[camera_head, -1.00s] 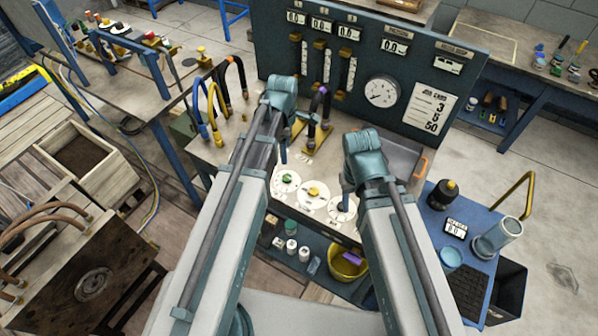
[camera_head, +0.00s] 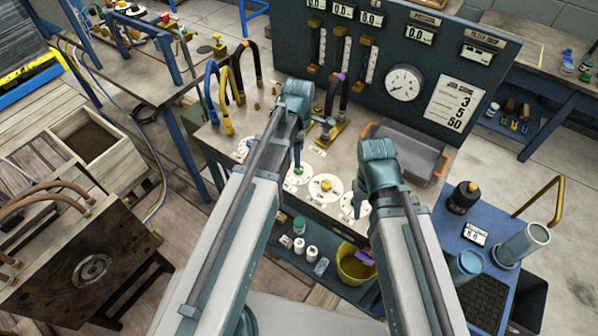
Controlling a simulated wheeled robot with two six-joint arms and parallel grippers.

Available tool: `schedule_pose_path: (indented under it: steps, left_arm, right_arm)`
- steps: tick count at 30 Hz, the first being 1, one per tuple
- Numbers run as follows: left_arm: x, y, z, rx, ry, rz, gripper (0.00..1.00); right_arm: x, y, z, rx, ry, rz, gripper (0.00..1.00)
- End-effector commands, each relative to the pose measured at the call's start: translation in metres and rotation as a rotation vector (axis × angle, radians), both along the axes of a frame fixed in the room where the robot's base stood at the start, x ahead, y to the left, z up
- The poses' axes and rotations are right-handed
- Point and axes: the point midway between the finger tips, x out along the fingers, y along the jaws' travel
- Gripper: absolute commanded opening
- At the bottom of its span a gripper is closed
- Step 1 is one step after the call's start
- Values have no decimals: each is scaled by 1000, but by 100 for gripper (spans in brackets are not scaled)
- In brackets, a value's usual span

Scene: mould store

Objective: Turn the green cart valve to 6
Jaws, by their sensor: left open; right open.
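The green cart valve (camera_head: 298,171) is a small green knob on a white round dial (camera_head: 291,180) on the cart top. My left gripper (camera_head: 298,163) points down right above the green knob. It is open, but its fingers are small and partly hidden, and I cannot tell whether they touch the knob. The dial's numbers and the valve's setting are too small to read. My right gripper (camera_head: 358,207) is open and points down over a dial (camera_head: 347,208) at the right of the row, hiding its middle.
A yellow knob (camera_head: 326,185) on a white dial stands between my grippers. Behind are curved hoses (camera_head: 340,92) and a dark panel with a gauge (camera_head: 404,83) and a job card (camera_head: 455,103). A yellow bucket (camera_head: 356,266) sits on the lower shelf.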

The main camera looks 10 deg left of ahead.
Motion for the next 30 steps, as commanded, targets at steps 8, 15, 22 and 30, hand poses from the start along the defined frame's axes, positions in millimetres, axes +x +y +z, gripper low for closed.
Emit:
schedule_pose_path:
  steps: [8, 15, 22, 30]
  left_arm:
    - [0, 0, -47, 0, -1, 0, 71]
    - [0, 0, -66, 0, -1, 0, 71]
    - [0, 0, -65, 0, -1, 0, 71]
    - [0, 0, -65, 0, -1, 0, 38]
  right_arm:
    - [0, 0, -47, 0, 0, 0, 50]
    - [0, 0, -66, 0, 0, 0, 50]
    - [0, 0, -65, 0, 0, 0, 50]
    - [0, 0, -65, 0, 0, 0, 50]
